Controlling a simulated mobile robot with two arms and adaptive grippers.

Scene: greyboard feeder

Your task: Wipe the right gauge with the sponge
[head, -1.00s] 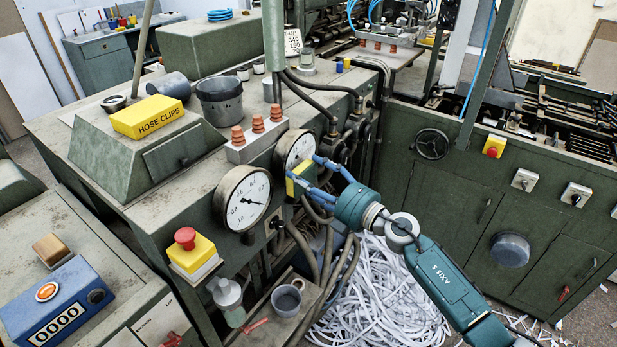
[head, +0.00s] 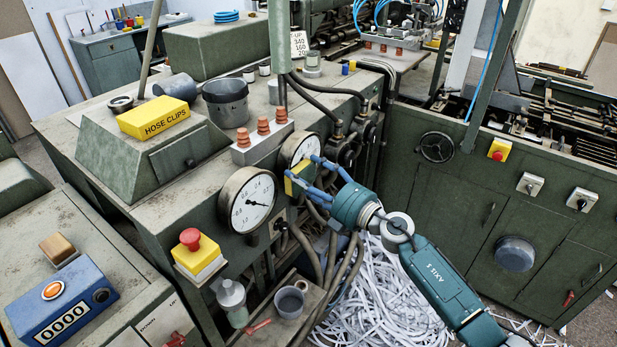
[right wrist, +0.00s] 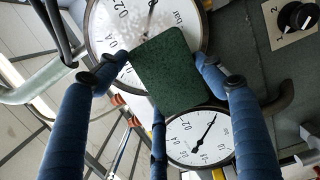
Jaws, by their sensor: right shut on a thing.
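The right gauge (head: 299,147) is a round white dial on the green machine's front. My right gripper (head: 306,174) is shut on the sponge (head: 299,184), yellow with a dark green pad. The sponge is at the lower part of the right gauge and covers some of its face; I cannot tell whether it touches the glass. In the right wrist view the sponge's green side (right wrist: 168,72) lies between my blue fingers and overlaps the edges of two dials. The left gauge (head: 248,200) is nearer and uncovered. My left gripper is not in view.
A red emergency button on a yellow box (head: 196,252) stands out below the left gauge. Dark hoses (head: 308,255) hang below the gauges. A small shelf holds a bottle (head: 232,301) and a grey cup (head: 289,302). White paper strips (head: 385,300) cover the floor.

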